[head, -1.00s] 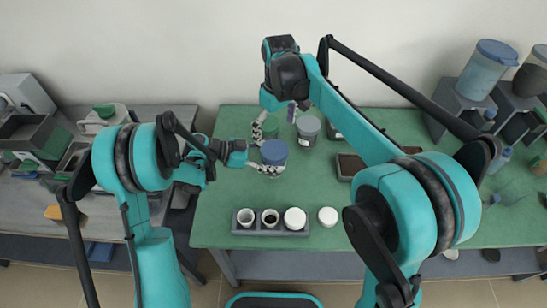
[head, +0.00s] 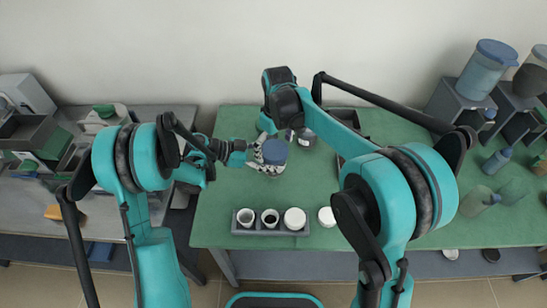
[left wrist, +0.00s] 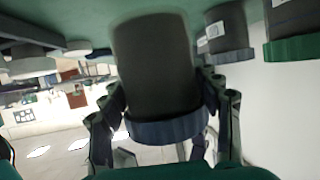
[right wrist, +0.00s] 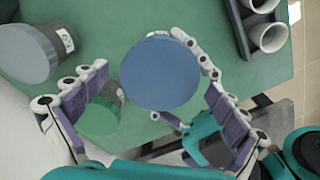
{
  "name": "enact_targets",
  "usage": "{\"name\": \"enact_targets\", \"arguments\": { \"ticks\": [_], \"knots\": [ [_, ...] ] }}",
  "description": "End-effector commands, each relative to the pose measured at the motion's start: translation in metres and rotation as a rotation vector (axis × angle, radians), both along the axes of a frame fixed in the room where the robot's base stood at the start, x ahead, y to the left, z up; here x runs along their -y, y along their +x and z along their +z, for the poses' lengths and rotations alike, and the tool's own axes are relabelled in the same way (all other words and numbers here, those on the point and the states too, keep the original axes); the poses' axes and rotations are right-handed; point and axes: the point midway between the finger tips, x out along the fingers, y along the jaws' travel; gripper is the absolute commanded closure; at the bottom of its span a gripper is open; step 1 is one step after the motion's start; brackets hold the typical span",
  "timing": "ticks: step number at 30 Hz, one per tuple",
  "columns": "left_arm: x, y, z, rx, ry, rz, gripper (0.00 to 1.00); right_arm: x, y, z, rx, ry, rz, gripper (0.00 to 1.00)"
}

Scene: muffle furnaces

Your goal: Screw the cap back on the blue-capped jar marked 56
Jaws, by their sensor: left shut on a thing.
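The blue-capped jar (head: 275,152) stands at the left of the green table, a dark grey body under a blue cap. My left gripper (head: 260,162) is shut around its body from the left; the jar (left wrist: 155,65) fills the left wrist view. The blue cap (right wrist: 160,72) sits on top; I cannot tell how tightly. No marking is readable on this jar. My right gripper (right wrist: 157,85) is open above the jar, its fingers spread on either side of the cap and apart from it. In the head view my right arm partly hides it.
A green-capped jar (right wrist: 103,112) and a grey-lidded jar (right wrist: 35,52) stand close by. A grey rack (head: 270,230) with white cups and a round white lid (head: 327,216) are in front. Bottles (head: 497,160) are at the right.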

Motion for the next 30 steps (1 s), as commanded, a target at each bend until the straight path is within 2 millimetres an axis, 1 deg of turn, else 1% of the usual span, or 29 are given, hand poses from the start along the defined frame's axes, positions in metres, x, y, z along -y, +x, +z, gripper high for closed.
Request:
{"name": "enact_targets", "arguments": {
  "ticks": [1,2,3,5,13,14,15,16,26,30],
  "knots": [
    [0.0001,0.0,0.0004,0.0,-0.001,0.0,1.0,0.0,0.0,0.0001,0.0,0.0,0.0,0.2],
    [0.0002,0.0,0.0004,0.0,-0.001,0.0,1.0,0.0,0.0,0.0001,0.0,0.0,0.0,0.28],
    [0.0002,0.0,0.0004,0.0,-0.001,0.0,1.0,0.0001,0.0001,0.0001,0.0,0.0,0.0,0.38],
    [0.0001,0.0,0.0005,0.0,-0.001,0.0,1.0,0.0001,0.0001,0.0001,0.0,0.0,0.0,0.54],
    [0.0002,-0.0001,0.0009,0.001,-0.003,0.0,1.0,0.0002,0.0002,-0.0001,0.001,-0.001,0.0,0.54],
    [0.0002,-0.0001,0.001,0.001,-0.003,0.0,1.0,0.0002,0.0002,-0.0001,0.001,-0.001,0.0,0.17],
    [0.0003,-0.0001,0.0011,0.001,-0.003,0.0,1.0,0.0002,0.0002,-0.0001,0.001,-0.001,0.0,0.07],
    [0.0002,-0.0001,0.001,0.001,-0.003,0.0,1.0,0.0002,0.0002,-0.0001,0.001,-0.001,0.0,0.0],
    [0.0001,0.0,0.0005,0.0,-0.002,0.0,1.0,0.0001,0.0001,0.0004,0.0,0.0,0.0,0.0],
    [0.0001,0.0,0.0005,0.0,-0.001,0.0,1.0,0.0003,0.0002,0.0081,0.0,0.0,0.0,0.0]
  ]
}}
